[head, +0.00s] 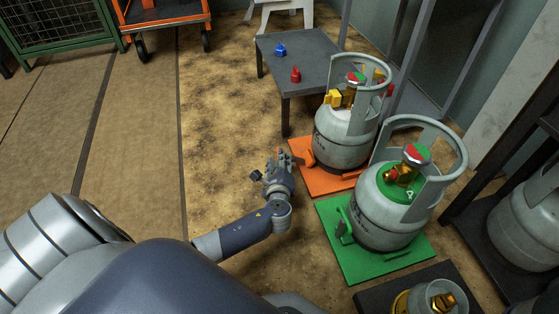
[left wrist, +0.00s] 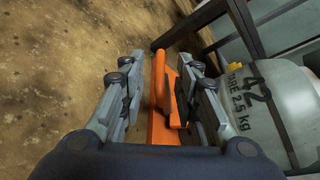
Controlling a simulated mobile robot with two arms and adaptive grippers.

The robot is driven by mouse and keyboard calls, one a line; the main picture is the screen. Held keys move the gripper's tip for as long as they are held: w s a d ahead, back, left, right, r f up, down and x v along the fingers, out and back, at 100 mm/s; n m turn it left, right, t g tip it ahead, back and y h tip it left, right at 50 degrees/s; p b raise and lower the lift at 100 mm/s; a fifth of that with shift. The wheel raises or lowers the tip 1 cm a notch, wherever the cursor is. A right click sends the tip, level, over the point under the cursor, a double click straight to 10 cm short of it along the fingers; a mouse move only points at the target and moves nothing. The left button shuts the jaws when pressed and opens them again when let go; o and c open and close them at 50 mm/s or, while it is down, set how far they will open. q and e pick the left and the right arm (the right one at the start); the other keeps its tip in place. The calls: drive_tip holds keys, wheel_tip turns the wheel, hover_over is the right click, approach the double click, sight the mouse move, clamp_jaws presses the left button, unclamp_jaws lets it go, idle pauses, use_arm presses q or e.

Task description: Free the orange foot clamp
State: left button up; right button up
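The orange foot clamp (head: 309,158) is at the left side of the orange scale plate (head: 318,183), against the foot of a grey gas cylinder (head: 345,128). In the left wrist view, the clamp's upright orange handle (left wrist: 159,82) stands between my fingers. My left gripper (head: 281,161) is just left of the clamp. In the left wrist view the gripper (left wrist: 160,90) is open, with a gap on the handle's left side; contact on its right cannot be told. The handle's lower end is partly hidden. My right gripper is not in view.
A green scale (head: 362,262) with another cylinder (head: 385,210) stands close in front. A dark low table (head: 310,65) behind holds a blue piece (head: 280,50) and a red piece (head: 295,75). The floor to the left is clear.

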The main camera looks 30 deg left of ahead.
use_arm(q)
drive_tip(key=shift+b+x, duration=1.1)
drive_tip(key=shift+x, duration=1.2)
clamp_jaws()
